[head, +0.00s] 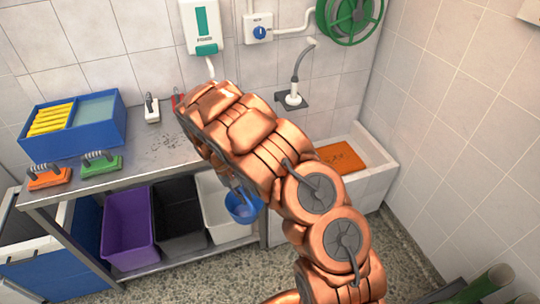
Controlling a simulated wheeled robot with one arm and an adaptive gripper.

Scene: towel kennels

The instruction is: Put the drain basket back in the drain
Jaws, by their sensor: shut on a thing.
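My copper arm runs from the bottom edge up and left across the middle of the head view. Its far part lies over the right end of the steel counter. I cannot make out my gripper's fingers, which are hidden behind my own arm links, nor what is between them. No drain basket can be clearly picked out. The drain opening does not show either; my arm covers part of the floor and the basin side.
A blue bucket-like vessel (243,207) shows below my arm, before a white bin (222,222). Purple (128,228) and black (178,220) bins stand under the counter (120,178). A white basin (378,182) with an orange mat (340,157) is right. Speckled floor (190,280) is clear at front.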

